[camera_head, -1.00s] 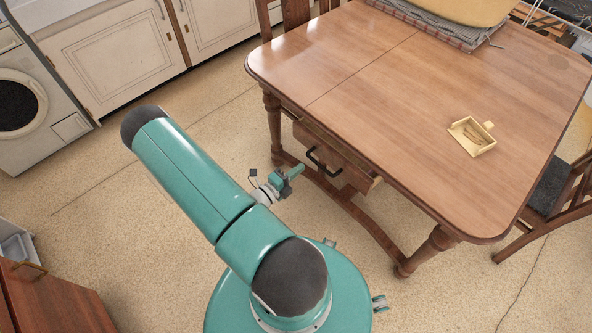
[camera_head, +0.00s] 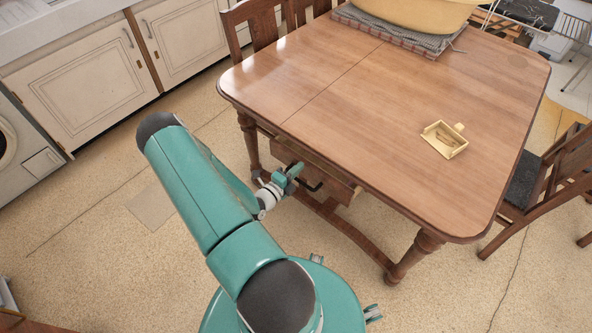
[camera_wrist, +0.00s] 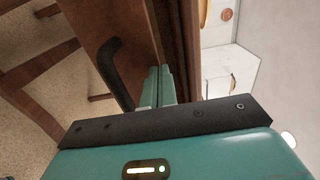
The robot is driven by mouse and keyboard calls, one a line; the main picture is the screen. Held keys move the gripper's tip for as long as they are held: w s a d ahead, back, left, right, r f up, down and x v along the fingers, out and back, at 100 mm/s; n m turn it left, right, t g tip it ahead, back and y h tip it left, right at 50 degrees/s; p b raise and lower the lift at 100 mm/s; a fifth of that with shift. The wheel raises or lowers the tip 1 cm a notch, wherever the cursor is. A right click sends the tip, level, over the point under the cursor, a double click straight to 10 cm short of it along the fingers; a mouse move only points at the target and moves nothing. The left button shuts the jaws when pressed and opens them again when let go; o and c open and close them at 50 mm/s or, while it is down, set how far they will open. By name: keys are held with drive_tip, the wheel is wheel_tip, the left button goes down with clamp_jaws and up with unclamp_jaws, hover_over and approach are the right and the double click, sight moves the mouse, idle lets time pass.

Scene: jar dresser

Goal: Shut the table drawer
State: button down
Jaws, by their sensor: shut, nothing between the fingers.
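The wooden table (camera_head: 380,110) has a drawer (camera_head: 336,186) under its near edge, and the drawer stands pulled out a little. Its black bar handle (camera_head: 313,187) is partly hidden behind my gripper in the head view. My gripper (camera_head: 296,170) is shut and empty, at the drawer front just left of the handle. In the wrist view the two teal fingers (camera_wrist: 160,86) are together and point at the wooden drawer front, with the black handle (camera_wrist: 118,70) beside them. I cannot tell whether the fingertips touch the front.
A small yellow tray (camera_head: 444,140) lies on the table, and a large yellow bowl (camera_head: 415,14) sits on a cloth at the back. A chair (camera_head: 548,190) stands at the right. A table leg (camera_head: 410,257) is near on the right. The floor left of the table is clear.

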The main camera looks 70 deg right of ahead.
sight(307, 160)
drive_tip(key=x, duration=0.6)
drive_tip(key=shift+s+d, duration=0.2)
drive_tip(key=shift+d, duration=0.15)
